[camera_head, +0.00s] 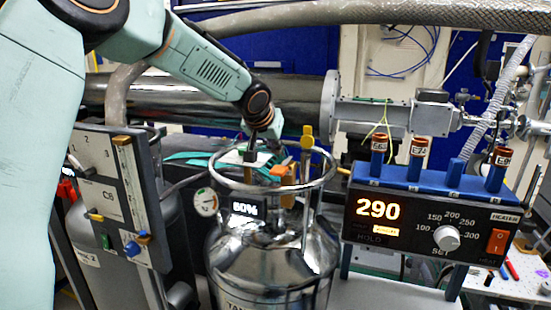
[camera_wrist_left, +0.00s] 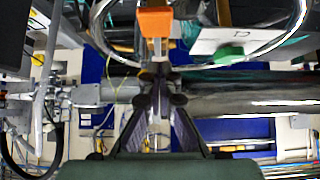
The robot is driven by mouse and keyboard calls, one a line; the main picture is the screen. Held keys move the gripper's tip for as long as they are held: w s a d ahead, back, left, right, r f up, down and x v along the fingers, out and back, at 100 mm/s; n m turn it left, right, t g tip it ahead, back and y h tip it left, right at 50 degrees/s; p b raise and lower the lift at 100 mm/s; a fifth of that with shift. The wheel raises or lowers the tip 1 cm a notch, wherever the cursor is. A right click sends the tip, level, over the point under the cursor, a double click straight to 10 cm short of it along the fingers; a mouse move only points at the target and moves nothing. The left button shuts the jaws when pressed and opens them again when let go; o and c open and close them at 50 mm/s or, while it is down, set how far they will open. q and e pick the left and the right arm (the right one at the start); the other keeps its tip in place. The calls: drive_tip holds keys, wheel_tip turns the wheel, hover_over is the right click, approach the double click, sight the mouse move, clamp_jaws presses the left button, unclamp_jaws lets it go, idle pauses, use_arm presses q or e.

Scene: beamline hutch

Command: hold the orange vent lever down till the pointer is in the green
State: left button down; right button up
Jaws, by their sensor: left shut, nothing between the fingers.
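The orange vent lever (camera_head: 281,171) sits at the top of the shiny steel dewar (camera_head: 270,262), inside its ring handle. It also shows at the top of the left wrist view (camera_wrist_left: 155,22). A small round gauge (camera_head: 205,202) with coloured zones is on the dewar's left side; its pointer is too small to read surely. My left gripper (camera_head: 254,148) is over the ring, just behind and left of the lever. In the wrist view its fingertips (camera_wrist_left: 159,78) are together and empty, with a gap showing between them and the orange lever. My right gripper is not in view.
A display (camera_head: 244,209) reading 60% is beside the gauge. The dewar's ring handle (camera_head: 325,178) surrounds the lever. A heater box (camera_head: 425,225) reading 290 stands at right, a grey valve panel (camera_head: 110,200) at left. A steel pipe (camera_head: 300,98) runs behind.

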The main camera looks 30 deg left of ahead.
sight(278, 170)
use_arm(q)
drive_tip(key=f, duration=0.3)
drive_tip(key=shift+w+d+f+b, duration=0.15)
drive_tip(key=shift+d+b, duration=0.15)
drive_tip(key=shift+b, duration=0.1)
drive_tip(key=shift+w+a+f, duration=0.1)
drive_tip(key=shift+a+f, duration=0.25)
drive_tip(key=shift+f, duration=0.3)
drive_tip(key=shift+d+r, duration=0.1)
drive_tip(key=shift+d, duration=0.25)
drive_tip(key=b, duration=0.1)
drive_tip(key=f+b, duration=0.2)
drive_tip(key=shift+s+a+f+b, duration=0.1)
drive_tip(key=shift+s+a+b, duration=0.15)
drive_tip(key=shift+b, duration=0.05)
drive_tip(key=shift+s+d+r, duration=0.1)
drive_tip(key=shift+d+r, duration=0.1)
drive_tip(key=shift+r, duration=0.1)
drive_tip(key=shift+a, duration=0.1)
drive_tip(key=shift+p, duration=0.3)
idle(1.5)
drive_tip(key=shift+r+p, duration=0.5)
drive_tip(key=shift+r, duration=0.3)
